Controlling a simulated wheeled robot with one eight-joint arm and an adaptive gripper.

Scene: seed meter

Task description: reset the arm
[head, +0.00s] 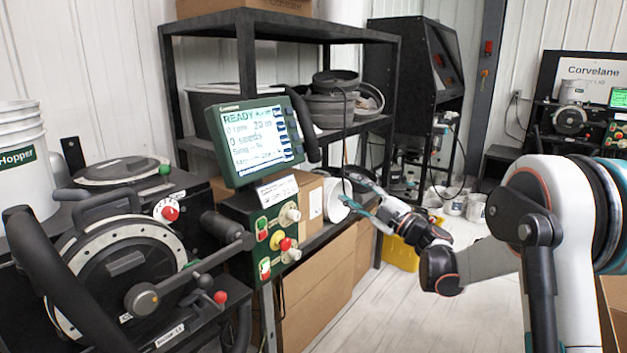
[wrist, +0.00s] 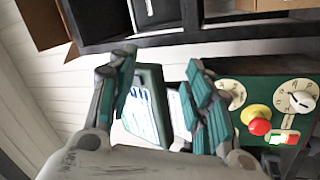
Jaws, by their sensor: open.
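My gripper (head: 366,199) is stretched out near the right side of the green control panel (head: 250,218) in the head view. In the wrist view my gripper (wrist: 160,95) has its two teal-padded fingers spread apart with nothing held between them. The screen (wrist: 145,108) shows beyond the gap between the fingers, tilted in that view. The same screen (head: 258,138) reads "READY" in the head view. The panel's red knob (wrist: 260,127) and white dials lie right of the fingers in the wrist view. I cannot tell how far the fingertips are from the panel.
The black seed meter machine (head: 120,270) with its crank fills the left, beside a white Hopper bucket (head: 24,160). A black shelf (head: 280,30) holds grey rings and boxes. Cardboard boxes (head: 318,290) stand under the bench. Pale open floor (head: 470,285) lies to the right, with a yellow bin behind.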

